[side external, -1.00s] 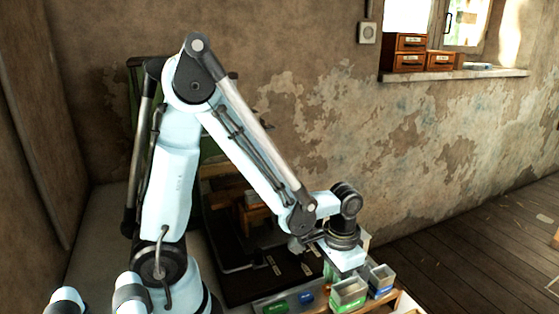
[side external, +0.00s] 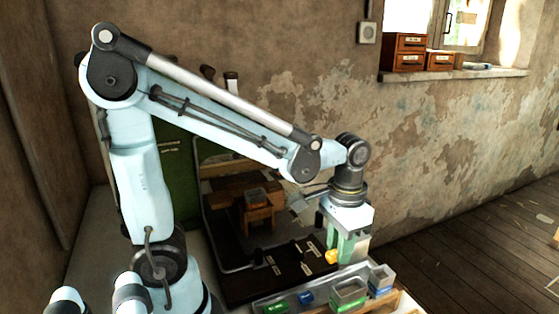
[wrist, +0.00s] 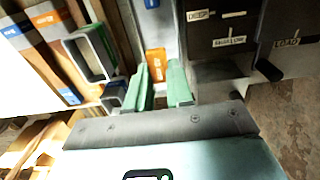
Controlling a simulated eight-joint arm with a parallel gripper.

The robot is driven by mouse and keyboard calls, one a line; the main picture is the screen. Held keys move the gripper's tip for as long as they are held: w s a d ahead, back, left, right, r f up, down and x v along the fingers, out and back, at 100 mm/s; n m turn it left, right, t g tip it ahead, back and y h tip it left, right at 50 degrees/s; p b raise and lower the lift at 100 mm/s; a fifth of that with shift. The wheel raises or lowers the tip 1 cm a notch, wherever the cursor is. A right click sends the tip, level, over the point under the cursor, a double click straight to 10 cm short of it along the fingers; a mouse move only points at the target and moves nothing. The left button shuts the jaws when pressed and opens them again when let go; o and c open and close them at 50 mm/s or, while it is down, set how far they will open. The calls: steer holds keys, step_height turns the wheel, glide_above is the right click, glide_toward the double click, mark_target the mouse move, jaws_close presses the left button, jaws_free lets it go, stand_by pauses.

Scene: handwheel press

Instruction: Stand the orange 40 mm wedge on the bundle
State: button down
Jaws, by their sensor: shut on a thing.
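My gripper (side external: 346,250) is shut on the orange wedge (side external: 332,257), above the near right edge of the dark labelled board. In the wrist view the orange wedge (wrist: 156,62) shows between the ends of the green fingers (wrist: 162,85). Its full shape and size mark cannot be read. A grey stack (side external: 256,196) sits on a small wooden stand (side external: 258,214) inside the press, to the left of and behind my gripper. It may be the bundle, but I cannot tell for sure.
Below my gripper is a tray with a grey-green open box (side external: 349,291), a blue-based box (side external: 381,278), a blue piece (side external: 306,298) and a green piece (side external: 275,307). The black board (wrist: 285,55) carries labels and small levers. A green panel (side external: 178,180) stands at the left.

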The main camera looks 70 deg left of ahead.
steer(key=shift+a+r, duration=0.15)
steer(key=shift+r, duration=0.15)
steer(key=s+a+r, duration=0.2)
steer(key=a, duration=0.5)
steer(key=s+a+r, duration=0.2)
steer(key=s+a, duration=0.1)
steer(key=a, duration=0.5)
steer(key=s+a+r, duration=0.2)
steer(key=a, duration=0.5)
steer(key=shift+s+a+r, duration=0.1)
steer(key=shift+s+a, duration=0.1)
steer(key=shift+s, duration=0.2)
steer(key=shift+s+a, duration=0.15)
steer(key=shift+f, duration=0.6)
steer(key=shift+f, duration=0.15)
steer(key=shift+f, duration=0.4)
steer(key=shift+f, duration=0.15)
